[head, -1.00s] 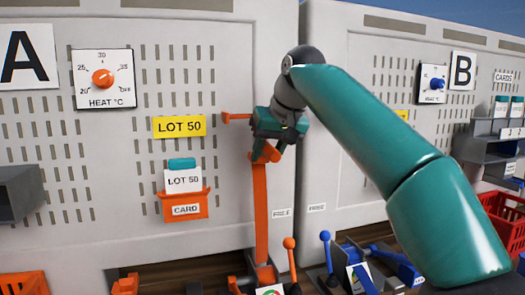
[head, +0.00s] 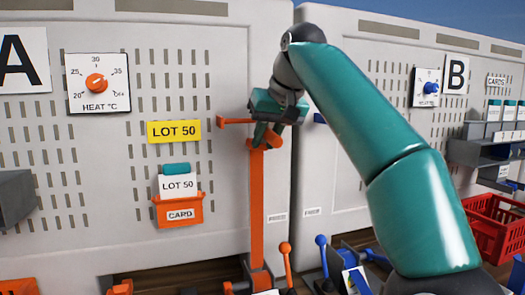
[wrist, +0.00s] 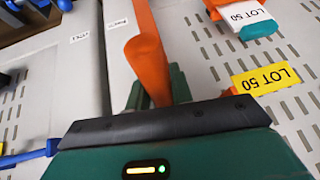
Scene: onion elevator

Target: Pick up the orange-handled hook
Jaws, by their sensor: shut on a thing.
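My gripper (head: 265,134) is in front of the right edge of panel A. It is shut on the top of the orange-handled hook (head: 257,200), a long orange piece that hangs upright below it. In the wrist view the hook's orange handle (wrist: 148,62) passes between the dark green fingers, which are partly hidden by the gripper body. The hook's lower end is near the orange fittings at the bottom of the picture. I cannot tell whether it touches them.
An orange peg (head: 235,121) sticks out beside my gripper. A yellow LOT 50 sign (head: 174,131) and an orange card holder (head: 178,211) are to the left. Orange (head: 285,262) and blue (head: 323,258) levers stand below. A red crate (head: 497,225) is at right.

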